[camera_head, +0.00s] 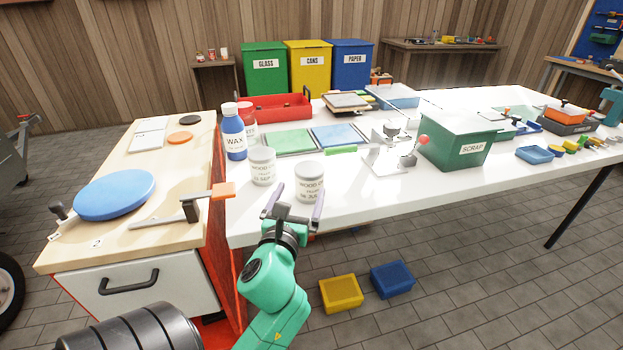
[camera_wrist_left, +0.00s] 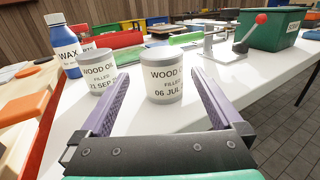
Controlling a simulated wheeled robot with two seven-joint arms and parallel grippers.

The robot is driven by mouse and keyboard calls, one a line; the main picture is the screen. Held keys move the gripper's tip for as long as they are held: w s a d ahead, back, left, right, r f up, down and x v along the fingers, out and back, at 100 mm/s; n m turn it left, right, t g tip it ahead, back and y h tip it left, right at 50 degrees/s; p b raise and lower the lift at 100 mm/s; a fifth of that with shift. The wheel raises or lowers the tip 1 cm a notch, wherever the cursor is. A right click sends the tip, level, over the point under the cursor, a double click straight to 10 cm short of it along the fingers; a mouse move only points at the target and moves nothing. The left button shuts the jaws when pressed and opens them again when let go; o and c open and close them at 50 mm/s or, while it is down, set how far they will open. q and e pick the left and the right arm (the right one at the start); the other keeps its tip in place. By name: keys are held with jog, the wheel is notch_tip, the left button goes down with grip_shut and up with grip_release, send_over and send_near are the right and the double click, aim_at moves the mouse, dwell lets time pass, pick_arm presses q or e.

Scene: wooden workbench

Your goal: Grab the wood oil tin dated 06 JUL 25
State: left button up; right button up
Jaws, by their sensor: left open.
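The wood oil tin dated 06 JUL (camera_wrist_left: 165,78) stands upright on the white bench; the end of its date is cut off at the curve of the tin. It also shows in the head view (camera_head: 309,180). A second wood oil tin (camera_wrist_left: 97,73), with a label reading 21 SEP, stands to its left and also shows in the head view (camera_head: 262,165). My left gripper (camera_head: 292,203) is open and empty at the bench's front edge. In the left wrist view its purple fingers (camera_wrist_left: 160,103) point at the 06 JUL tin, one to each side and nearer the camera. My right gripper does not show.
A metal press (camera_head: 388,150) and the green scrap bin (camera_head: 455,145) stand to the right. The wooden cabinet top (camera_head: 150,190) adjoins on the left.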

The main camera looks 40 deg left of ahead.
aim_at(312, 164)
pick_arm(q)
jog(key=x, duration=1.2)
jog(key=shift+w+d+r, duration=0.1)
jog(key=shift+r, duration=0.1)
jog(key=c, duration=1.5)
jog(key=shift+r, duration=0.1)
